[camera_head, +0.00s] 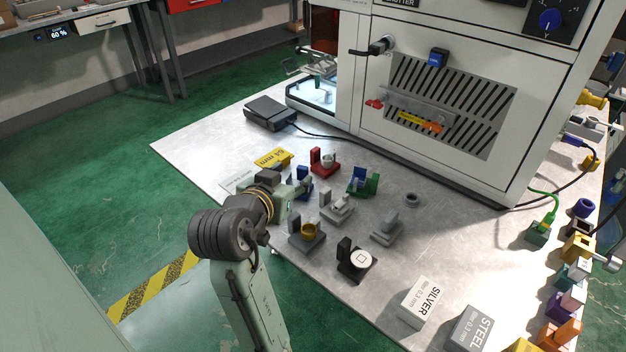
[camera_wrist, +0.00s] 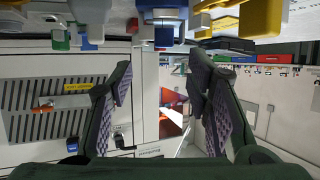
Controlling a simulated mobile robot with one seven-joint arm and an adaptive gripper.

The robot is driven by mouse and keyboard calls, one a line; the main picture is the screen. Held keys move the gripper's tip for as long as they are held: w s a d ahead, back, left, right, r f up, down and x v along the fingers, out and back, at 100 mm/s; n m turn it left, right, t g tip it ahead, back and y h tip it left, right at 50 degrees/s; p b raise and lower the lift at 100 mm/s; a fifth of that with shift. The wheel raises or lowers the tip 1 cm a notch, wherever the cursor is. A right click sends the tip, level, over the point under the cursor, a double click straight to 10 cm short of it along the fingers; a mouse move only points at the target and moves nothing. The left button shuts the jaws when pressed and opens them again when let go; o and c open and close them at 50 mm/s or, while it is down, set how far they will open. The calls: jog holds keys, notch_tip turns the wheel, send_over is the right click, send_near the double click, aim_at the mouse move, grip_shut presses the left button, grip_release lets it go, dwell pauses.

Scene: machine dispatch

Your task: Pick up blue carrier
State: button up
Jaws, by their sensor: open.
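The blue carrier (camera_head: 303,174) stands on the grey table top, partly hidden behind my gripper (camera_head: 300,188). In the wrist view, which is upside down, a blue carrier (camera_wrist: 164,36) shows at the top middle, a little beyond the fingertips and between their lines. My gripper (camera_wrist: 161,84) is open with nothing between its fingers. In the head view it is low over the table at the carrier; I cannot tell whether it touches.
Close by stand a red carrier (camera_head: 318,160), a green carrier with a blue part (camera_head: 362,182), a grey carrier (camera_head: 336,207) and a carrier with a yellow ring (camera_head: 307,235). The large white machine (camera_head: 440,110) bounds the back.

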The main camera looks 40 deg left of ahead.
aim_at(301, 169)
jog(key=p+x, duration=0.2)
jog(key=x, duration=0.7)
jog(key=shift+s+a+f, duration=0.15)
jog(key=shift+a, duration=0.05)
jog(key=shift+c, duration=0.2)
grip_shut()
